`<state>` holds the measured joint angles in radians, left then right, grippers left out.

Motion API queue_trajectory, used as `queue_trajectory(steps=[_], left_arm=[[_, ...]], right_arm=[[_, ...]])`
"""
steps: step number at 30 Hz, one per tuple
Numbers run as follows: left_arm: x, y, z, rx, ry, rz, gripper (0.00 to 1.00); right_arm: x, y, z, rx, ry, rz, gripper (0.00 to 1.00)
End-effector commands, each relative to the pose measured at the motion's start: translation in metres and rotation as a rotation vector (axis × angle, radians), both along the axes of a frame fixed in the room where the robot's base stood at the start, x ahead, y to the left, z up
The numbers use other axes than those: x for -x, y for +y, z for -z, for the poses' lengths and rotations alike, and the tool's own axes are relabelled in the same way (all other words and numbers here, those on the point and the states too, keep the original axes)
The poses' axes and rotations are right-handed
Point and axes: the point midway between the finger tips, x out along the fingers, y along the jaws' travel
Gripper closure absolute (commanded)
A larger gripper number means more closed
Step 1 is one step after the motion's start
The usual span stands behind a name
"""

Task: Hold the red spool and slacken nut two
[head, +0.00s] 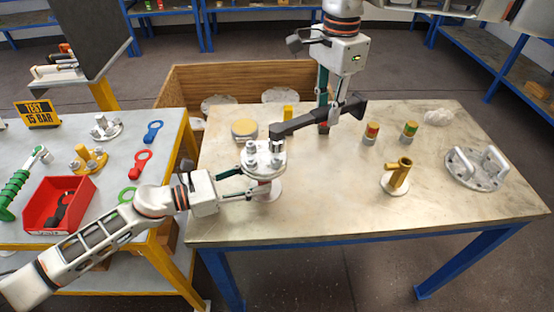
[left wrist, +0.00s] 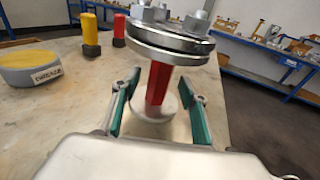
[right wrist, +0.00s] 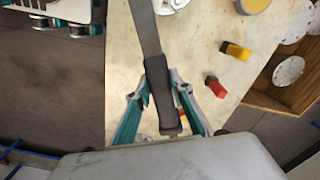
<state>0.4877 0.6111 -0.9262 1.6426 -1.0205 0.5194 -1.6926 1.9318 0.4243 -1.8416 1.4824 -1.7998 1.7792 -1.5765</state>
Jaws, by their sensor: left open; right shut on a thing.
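The red spool (left wrist: 160,88) stands upright on a round pale base (left wrist: 150,112), under a bolted grey flange (left wrist: 172,45) with several nuts. In the head view its flange (head: 264,161) is on the table and the red part is mostly hidden. My left gripper (left wrist: 160,105) is open, its fingers on either side of the red spool with gaps showing. My right gripper (head: 343,108) is shut on the dark handle of a wrench (head: 310,121), also seen in the right wrist view (right wrist: 158,85). The wrench's head is at a nut on the flange; I cannot tell whether it is seated.
A yellow-topped round tin (head: 244,130) stands behind the flange. A red bin (head: 58,205) is on the left table. The table's front middle is clear.

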Motion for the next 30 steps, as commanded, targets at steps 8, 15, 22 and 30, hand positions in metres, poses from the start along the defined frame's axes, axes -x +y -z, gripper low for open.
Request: queue_trajectory(steps=[8,15,22,30], left_arm=[[0.019,0.052,-0.004,-0.003,0.001,-0.002,0.56],[0.031,0.086,-0.009,-0.002,0.000,-0.002,0.56],[0.035,0.098,-0.011,0.000,-0.001,-0.001,0.56],[0.035,0.098,-0.011,0.000,-0.001,-0.001,0.56]], right_arm=[[0.000,0.000,-0.001,-0.001,-0.002,0.000,1.00],[0.000,0.000,-0.001,-0.001,-0.002,0.000,1.00],[0.000,0.000,-0.001,-0.001,-0.002,0.000,1.00],[0.000,0.000,-0.001,-0.001,-0.002,0.000,1.00]])
